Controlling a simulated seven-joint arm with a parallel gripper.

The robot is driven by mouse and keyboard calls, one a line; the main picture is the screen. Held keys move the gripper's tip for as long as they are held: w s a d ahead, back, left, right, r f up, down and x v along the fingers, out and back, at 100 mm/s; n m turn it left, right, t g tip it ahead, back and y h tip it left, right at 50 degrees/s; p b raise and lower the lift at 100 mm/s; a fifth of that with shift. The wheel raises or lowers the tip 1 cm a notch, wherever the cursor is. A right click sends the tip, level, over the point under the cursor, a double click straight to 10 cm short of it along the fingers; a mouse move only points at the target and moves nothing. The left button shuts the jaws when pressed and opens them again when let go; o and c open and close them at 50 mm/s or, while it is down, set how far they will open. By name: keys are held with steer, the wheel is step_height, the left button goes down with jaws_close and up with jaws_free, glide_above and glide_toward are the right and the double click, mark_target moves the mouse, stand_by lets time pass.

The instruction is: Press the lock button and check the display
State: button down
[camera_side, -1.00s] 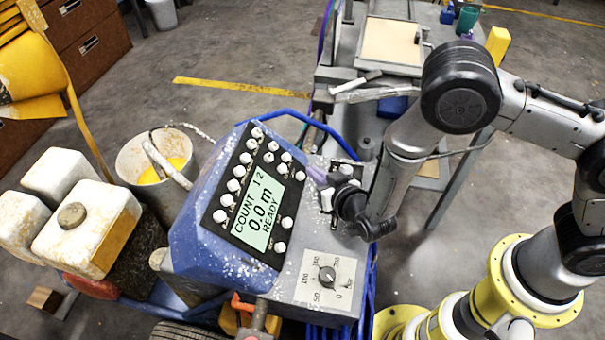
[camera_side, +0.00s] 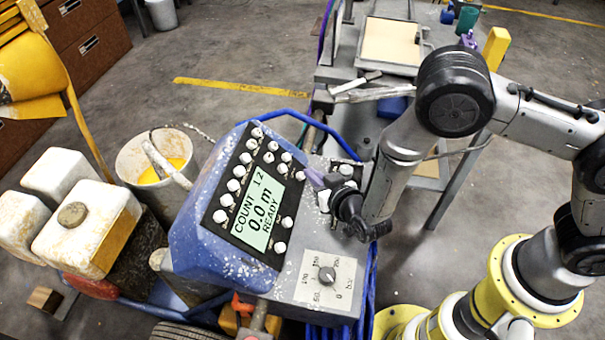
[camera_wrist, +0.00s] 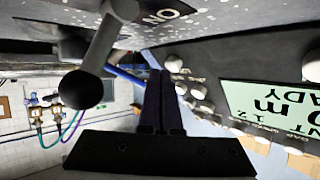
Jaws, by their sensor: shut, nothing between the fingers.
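The blue machine's display (camera_side: 258,214) is lit and reads COUNT 12, 0.0 m, READY. White round buttons surround it on the black panel; their small labels are not legible, so I cannot tell which is the lock button. My gripper (camera_side: 311,176) is shut and empty, its purple fingers pointing left at the panel's right edge, close to the upper-right button (camera_side: 300,176). Contact cannot be made out. In the wrist view, the shut fingers (camera_wrist: 160,76) show beside a row of buttons, with the display (camera_wrist: 272,103) partly visible and upside down at right.
A ball-ended lever (camera_wrist: 82,89) stands close to the fingers in the wrist view. A dial (camera_side: 327,275) sits on the grey plate below my gripper. A bucket (camera_side: 136,160) and white containers (camera_side: 80,228) stand left; a grey cart (camera_side: 376,78) stands behind.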

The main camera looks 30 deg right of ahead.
steer(key=shift+w+a+f, duration=0.2)
steer(key=shift+f, duration=0.15)
stand_by(0.6)
steer(key=shift+r, duration=0.15)
steer(key=shift+s+d+r, duration=0.4)
steer(key=shift+r, duration=0.1)
stand_by(0.3)
steer(key=shift+s+d+r, duration=0.65)
steer(key=shift+r, duration=0.25)
steer(key=shift+s+d+r, duration=0.6)
steer(key=shift+d+r, duration=0.05)
steer(key=shift+r, duration=0.2)
stand_by(0.6)
